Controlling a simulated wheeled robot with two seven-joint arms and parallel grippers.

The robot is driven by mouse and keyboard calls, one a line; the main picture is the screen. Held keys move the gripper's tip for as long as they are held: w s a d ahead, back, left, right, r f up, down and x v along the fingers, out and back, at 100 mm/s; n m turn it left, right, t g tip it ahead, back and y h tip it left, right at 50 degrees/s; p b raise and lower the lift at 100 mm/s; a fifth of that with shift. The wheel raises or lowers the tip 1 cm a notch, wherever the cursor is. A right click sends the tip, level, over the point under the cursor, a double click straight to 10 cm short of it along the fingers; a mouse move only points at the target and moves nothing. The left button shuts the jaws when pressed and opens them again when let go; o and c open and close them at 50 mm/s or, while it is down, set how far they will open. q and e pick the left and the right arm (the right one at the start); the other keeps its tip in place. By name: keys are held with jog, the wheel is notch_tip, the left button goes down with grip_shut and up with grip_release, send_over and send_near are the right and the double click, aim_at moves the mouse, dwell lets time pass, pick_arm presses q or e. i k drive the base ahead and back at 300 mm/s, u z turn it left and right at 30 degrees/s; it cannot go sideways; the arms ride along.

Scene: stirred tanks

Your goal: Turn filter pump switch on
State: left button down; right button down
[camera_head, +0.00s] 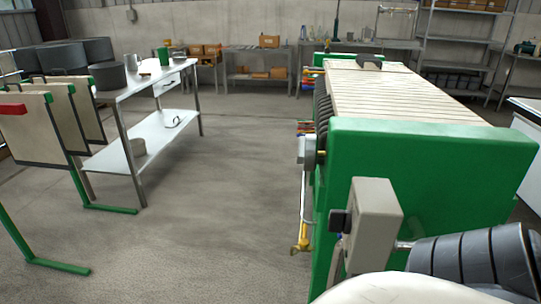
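A beige switch box (376,222) stands at the lower right, in front of the green end plate (420,185) of a filter press. A small dark knob (340,221) sticks out from the box's left side; its on or off position cannot be told. A dark grey ribbed cylinder (470,262), like a pump motor, lies to the right of the box and is cut by the frame's edge. A white rounded surface at the bottom hides what is below. Neither of my grippers shows.
The filter press's pale plates (385,92) run back behind the green end. A brass-ended pipe (302,235) hangs at its left. A white steel table (150,80) with pots and green-footed frames (60,268) stand at left. The concrete floor between is clear.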

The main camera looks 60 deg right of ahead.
aim_at(340, 221)
jog(key=i, duration=0.45)
jog(key=z, duration=2.55)
jog(key=k, duration=0.5)
jog(key=z, duration=4.7)
jog(key=k, duration=2.6)
jog(key=u, duration=0.8)
